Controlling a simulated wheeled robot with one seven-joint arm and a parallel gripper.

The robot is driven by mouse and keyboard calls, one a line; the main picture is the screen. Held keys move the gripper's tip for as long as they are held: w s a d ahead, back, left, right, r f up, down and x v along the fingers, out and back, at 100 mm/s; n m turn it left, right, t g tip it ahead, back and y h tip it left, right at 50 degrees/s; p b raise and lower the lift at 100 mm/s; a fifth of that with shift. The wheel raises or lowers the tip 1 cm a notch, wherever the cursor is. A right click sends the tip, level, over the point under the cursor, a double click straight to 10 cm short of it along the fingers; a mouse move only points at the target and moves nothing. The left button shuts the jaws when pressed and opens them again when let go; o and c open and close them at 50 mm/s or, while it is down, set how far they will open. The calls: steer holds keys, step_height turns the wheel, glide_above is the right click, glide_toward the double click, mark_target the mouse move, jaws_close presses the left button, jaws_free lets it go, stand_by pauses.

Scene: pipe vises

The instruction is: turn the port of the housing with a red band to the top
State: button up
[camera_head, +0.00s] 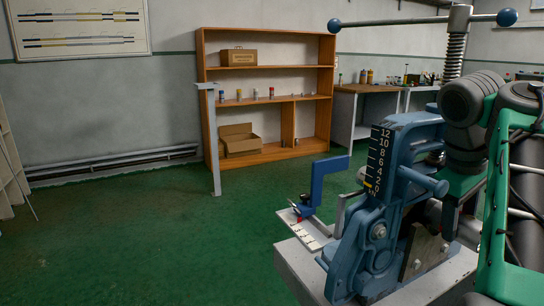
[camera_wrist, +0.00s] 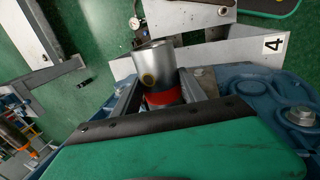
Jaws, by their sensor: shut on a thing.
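The housing (camera_wrist: 154,58) is a grey metal cylinder with a red band (camera_wrist: 164,97) around its lower part in the wrist view. The housing's lower end is hidden behind the green and black part in front. In the head view the housing cannot be made out.
A blue vise (camera_head: 370,220) with a number scale stands on a grey bench (camera_head: 300,268) at the right. A blue upright bracket (camera_head: 322,185) rises beside it. Green floor (camera_head: 150,240) is open to the left; shelves (camera_head: 203,100) stand behind.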

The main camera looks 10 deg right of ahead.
steer(key=o, duration=1.6)
steer(key=shift+f, duration=0.1)
